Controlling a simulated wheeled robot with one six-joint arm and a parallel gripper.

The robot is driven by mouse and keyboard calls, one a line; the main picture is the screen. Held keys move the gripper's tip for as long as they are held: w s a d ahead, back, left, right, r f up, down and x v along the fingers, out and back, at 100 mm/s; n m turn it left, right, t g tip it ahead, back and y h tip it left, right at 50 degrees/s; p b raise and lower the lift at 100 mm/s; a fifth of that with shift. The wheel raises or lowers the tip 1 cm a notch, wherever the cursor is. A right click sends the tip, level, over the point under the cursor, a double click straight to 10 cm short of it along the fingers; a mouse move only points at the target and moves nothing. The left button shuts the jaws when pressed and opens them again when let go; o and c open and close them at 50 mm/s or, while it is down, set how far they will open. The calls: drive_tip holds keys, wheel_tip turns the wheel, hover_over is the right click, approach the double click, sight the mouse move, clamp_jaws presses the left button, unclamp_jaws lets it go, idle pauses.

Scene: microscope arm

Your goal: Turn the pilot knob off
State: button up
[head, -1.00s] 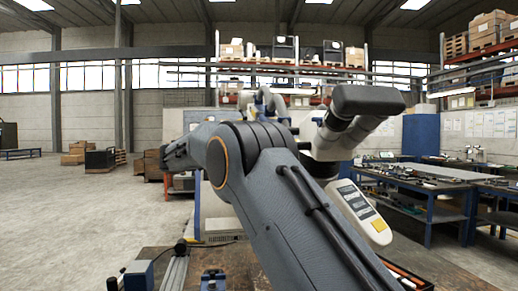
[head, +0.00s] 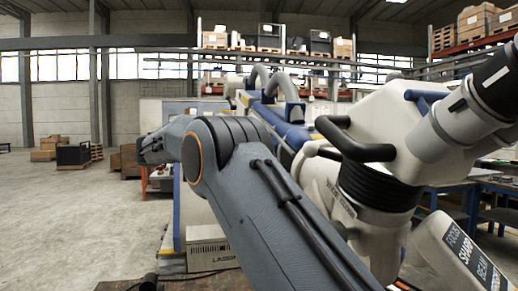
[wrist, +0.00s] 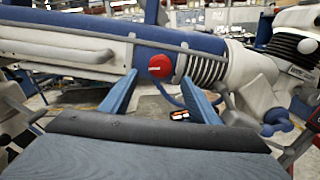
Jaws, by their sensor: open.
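A round red knob (wrist: 160,66) with small pale lettering, too small to read, sits on the side of the white and blue microscope arm (wrist: 75,45) in the wrist view. It is just left of a ribbed grey sleeve (wrist: 207,70). My gripper (wrist: 158,78) is open and empty, with one blue finger on each side of the knob in the picture. The fingers appear short of the knob; I cannot tell the exact gap. In the head view, the microscope head (head: 385,120) is large at right, and my arm hides the knob.
A blue handle or hook (wrist: 278,122) hangs under the arm's right joint in the wrist view. A black grip bar (head: 355,145) and a tilted label panel (head: 460,255) stand close to my arm at right. Open concrete floor (head: 70,220) lies at left.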

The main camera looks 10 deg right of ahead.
drive_tip(key=shift+d+p, duration=1.15)
drive_tip(key=shift+d, duration=2.8)
drive_tip(key=c, duration=1)
